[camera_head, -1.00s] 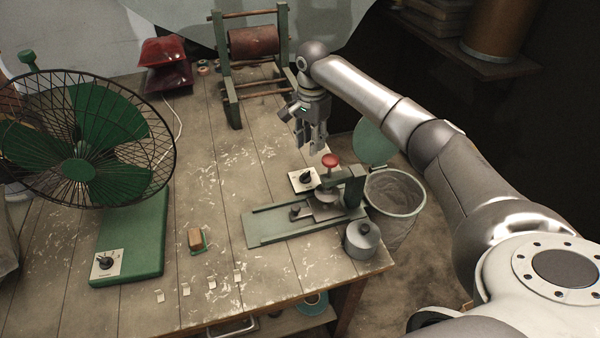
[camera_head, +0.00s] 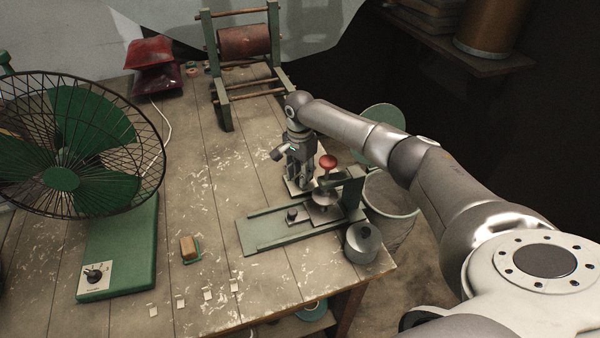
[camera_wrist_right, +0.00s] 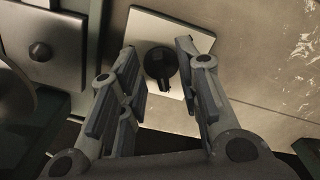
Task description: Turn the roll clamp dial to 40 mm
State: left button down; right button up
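The roll clamp dial is a black knob (camera_wrist_right: 160,66) on a pale square plate (camera_wrist_right: 192,32), seen in the right wrist view. In the head view only the plate's edge (camera_head: 290,188) shows, and my gripper hides the dial. The plate lies just behind the green roll clamp (camera_head: 262,238) with its red-topped handle (camera_head: 327,162). My right gripper (camera_head: 299,182) points down over the plate. In the right wrist view its two fingers (camera_wrist_right: 157,50) are open, one on each side of the dial, with gaps visible. I cannot read any scale. My left gripper is not in view.
A bin (camera_head: 388,200) is beyond that edge. A caged green fan (camera_head: 75,150) with another dial (camera_head: 94,275) stands left. The table's middle is mostly clear.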

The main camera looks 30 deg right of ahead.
jog(key=shift+f, duration=0.25)
grip_shut()
